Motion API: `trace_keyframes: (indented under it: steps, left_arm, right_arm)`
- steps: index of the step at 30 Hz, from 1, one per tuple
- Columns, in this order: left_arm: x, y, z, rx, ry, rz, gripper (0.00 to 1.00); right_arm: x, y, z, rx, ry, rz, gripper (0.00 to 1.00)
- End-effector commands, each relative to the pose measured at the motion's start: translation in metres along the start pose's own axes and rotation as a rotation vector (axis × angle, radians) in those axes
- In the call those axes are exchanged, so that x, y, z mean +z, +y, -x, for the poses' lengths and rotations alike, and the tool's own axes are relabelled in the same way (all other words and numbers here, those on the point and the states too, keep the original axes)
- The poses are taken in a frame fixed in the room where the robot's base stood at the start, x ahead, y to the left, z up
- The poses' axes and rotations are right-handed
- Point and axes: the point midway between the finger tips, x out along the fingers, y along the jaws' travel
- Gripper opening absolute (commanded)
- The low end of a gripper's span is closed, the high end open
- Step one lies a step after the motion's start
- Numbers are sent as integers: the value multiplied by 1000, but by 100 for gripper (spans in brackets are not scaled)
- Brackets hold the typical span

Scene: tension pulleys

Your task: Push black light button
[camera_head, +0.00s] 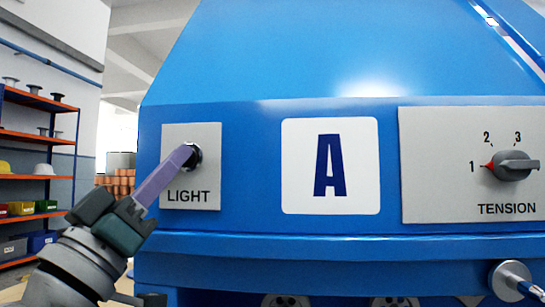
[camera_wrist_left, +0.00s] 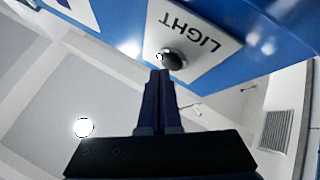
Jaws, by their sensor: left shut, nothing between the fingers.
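The black light button (camera_head: 195,156) sits in a silver ring on a grey plate (camera_head: 206,192) marked LIGHT, at the left of the blue machine front. In the left wrist view the dark round button (camera_wrist_left: 174,60) shows just beyond my fingertips. My left gripper (camera_head: 184,153) comes in from the lower left, shut and empty, with its purple fingers together. Its tips overlap the button's left part in the head view. The left wrist view also shows the shut fingers (camera_wrist_left: 160,74) pointing at the button. I cannot tell whether the tips touch it. My right gripper is not in view.
To the right on the blue machine (camera_head: 250,220) are a white label with an A (camera_head: 330,165) and a TENSION dial (camera_head: 512,166). A metal knob (camera_head: 512,280) sticks out below. Orange shelves (camera_head: 35,137) with bins stand at the far left.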

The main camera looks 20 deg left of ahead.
Motion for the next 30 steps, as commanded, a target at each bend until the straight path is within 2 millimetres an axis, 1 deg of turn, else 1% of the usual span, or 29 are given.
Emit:
trace_keyframes:
  steps: [14, 23, 30]
  left_arm:
    - [0, 0, 0, 0, 0, 0, 0]
    - [5, -5, -6, 0, 0, 0, 0]
    - [5, -5, -6, 0, -1, 0, 0]
  right_arm:
    - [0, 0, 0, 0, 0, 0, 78]
    - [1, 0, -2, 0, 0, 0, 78]
    - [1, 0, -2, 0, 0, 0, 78]
